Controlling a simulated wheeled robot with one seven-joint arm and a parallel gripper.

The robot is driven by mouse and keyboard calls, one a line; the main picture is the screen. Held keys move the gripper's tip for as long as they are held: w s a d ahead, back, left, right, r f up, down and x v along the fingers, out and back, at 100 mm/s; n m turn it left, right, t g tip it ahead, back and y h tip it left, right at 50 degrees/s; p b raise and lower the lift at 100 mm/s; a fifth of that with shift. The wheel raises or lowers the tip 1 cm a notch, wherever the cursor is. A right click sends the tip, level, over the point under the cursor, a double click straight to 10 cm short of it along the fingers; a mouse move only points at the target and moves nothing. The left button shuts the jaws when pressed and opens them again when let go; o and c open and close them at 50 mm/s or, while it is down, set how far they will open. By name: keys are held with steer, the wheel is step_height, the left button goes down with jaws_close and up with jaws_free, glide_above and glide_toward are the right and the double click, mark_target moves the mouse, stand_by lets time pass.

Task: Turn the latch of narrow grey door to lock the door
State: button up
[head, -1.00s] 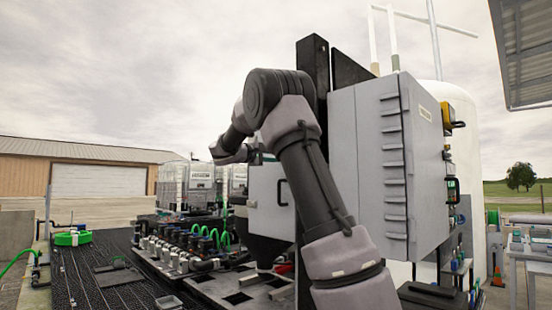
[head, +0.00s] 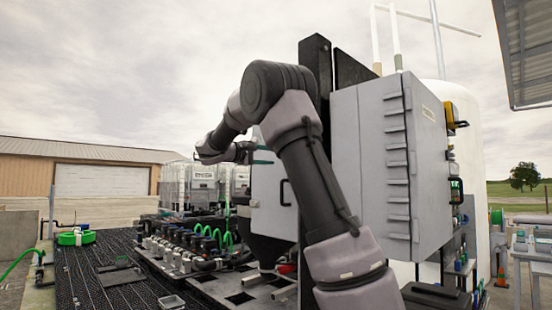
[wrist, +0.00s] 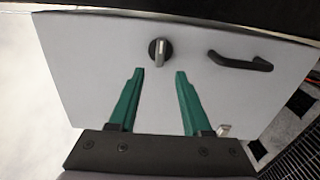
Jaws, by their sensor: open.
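The grey door (wrist: 95,55) fills most of the wrist view. Its latch (wrist: 159,51) is a round black knob with a pale grey grip bar, which stands about upright in that picture. A black handle (wrist: 240,62) sits to its right. My gripper (wrist: 160,72) is open and empty, its two green fingers pointing toward the latch. The fingertips appear just below the latch in the picture, either side of its line; the gap in depth is hard to judge. In the head view the door (head: 268,205) shows with its handle, and my arm hides part of it.
A large grey cabinet (head: 345,150) with a hinged side stands right of the door, close to my arm. Below are valves with green hoses (head: 215,238) and a black grated floor (head: 85,275). A white tank (head: 468,120) stands behind.

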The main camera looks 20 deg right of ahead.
steer(key=shift+v, duration=2.65)
steer(key=s+d+f+m+g+y, duration=0.1)
steer(key=s+d+f+y, duration=0.3)
steer(key=s+f, duration=0.25)
steer(key=s+d+f+m+g+y, duration=0.1)
steer(key=s+d+f+y, duration=0.3)
steer(key=s, duration=0.3)
steer(key=s+a+f+m+t+y, duration=0.1)
steer(key=s+a+f+m+y, duration=0.1)
steer(key=s+a, duration=0.3)
steer(key=s+a+f+m+t+y, duration=0.1)
steer(key=s+a+f+m+y, duration=0.1)
steer(key=s+a+f+y, duration=0.3)
steer(key=s+a+f+m+t+y, duration=0.1)
steer(key=s+a+f+m+y, duration=0.1)
steer(key=s, duration=0.8)
steer(key=a+f+y, duration=0.1)
steer(key=a+y, duration=0.1)
steer(key=a, duration=0.1)
steer(key=shift+s+a+f, duration=0.2)
steer(key=shift+s+f, duration=0.05)
steer(key=shift+f, duration=0.1)
